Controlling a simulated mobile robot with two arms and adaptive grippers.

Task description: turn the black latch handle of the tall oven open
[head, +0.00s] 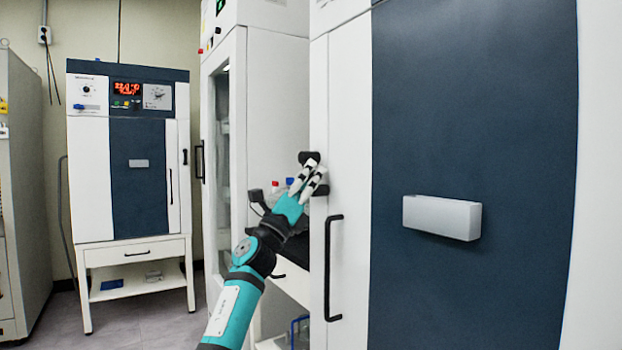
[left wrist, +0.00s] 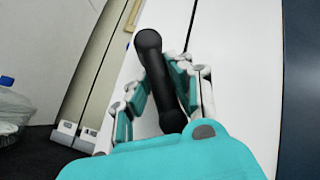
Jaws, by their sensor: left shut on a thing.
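The tall oven (head: 345,110) fills the right of the head view, with a white front and a dark blue panel. Its black latch handle (head: 308,157) is on the left edge of the white front, largely covered by my fingers. My left gripper (head: 312,176) is shut on it. In the left wrist view the latch handle (left wrist: 155,65) runs from upper left to lower right between the teal and white fingers of my left gripper (left wrist: 168,85), one on each side. Its rounded upper end sticks out past the fingers. My right gripper is not in view.
A long black bar handle (head: 327,268) is below the latch on the oven front. A grey box-shaped plate (head: 441,217) juts from the blue panel. A glass-doored cabinet (head: 228,130) stands left of the oven. A smaller oven (head: 90,180) stands farther back, with open floor before it.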

